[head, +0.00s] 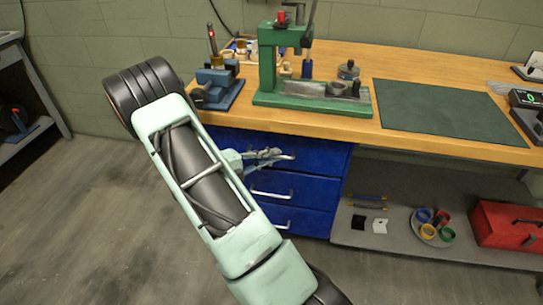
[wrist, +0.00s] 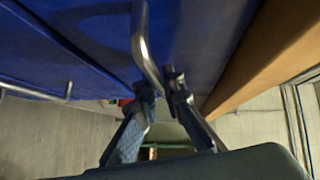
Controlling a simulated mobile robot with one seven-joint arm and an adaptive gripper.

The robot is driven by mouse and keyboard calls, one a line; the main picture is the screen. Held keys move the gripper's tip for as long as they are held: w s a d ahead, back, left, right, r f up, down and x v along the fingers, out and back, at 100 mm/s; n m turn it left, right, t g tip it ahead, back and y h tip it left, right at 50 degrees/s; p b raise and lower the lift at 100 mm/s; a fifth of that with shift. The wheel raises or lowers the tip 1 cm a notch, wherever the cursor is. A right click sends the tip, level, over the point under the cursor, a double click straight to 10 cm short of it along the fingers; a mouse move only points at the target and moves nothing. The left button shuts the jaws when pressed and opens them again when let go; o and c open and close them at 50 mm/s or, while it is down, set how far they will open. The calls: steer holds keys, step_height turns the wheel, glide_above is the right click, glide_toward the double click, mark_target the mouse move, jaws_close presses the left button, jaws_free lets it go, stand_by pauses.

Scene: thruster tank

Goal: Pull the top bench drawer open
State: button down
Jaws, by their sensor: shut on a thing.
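The top bench drawer (head: 315,157) is the uppermost blue front under the wooden bench, and my arm hides its left part. In the head view it looks about flush with the drawers below. Its bent metal handle (wrist: 143,40) shows in the wrist view, in front of the blue face. My gripper (wrist: 163,84) is at the handle's near end, with a finger on each side, shut on it. In the head view my gripper (head: 272,157) is small and in front of the top drawer. The exact contact is partly hidden by the fingers.
Below are the middle drawer (head: 300,190) and bottom drawer (head: 305,220), with their own handles. The bench top edge (wrist: 260,55) runs close beside my gripper. A low shelf (head: 400,235) with rings and a red toolbox (head: 505,226) is at right. Open floor lies in front.

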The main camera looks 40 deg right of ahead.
steer(key=shift+a, duration=0.1)
steer(key=s+a+p, duration=0.9)
steer(key=s+a, duration=1.3)
steer(key=a, duration=0.4)
steer(key=shift+s+a, duration=0.15)
steer(key=shift+s, duration=0.05)
steer(key=c, duration=2.1)
jaws_free()
steer(key=a, duration=0.4)
steer(key=a+r, duration=0.1)
steer(key=a, duration=0.3)
steer(key=w+a, duration=0.1)
steer(key=a, duration=0.2)
steer(key=shift+a+r, duration=0.35)
steer(key=shift+a, duration=0.05)
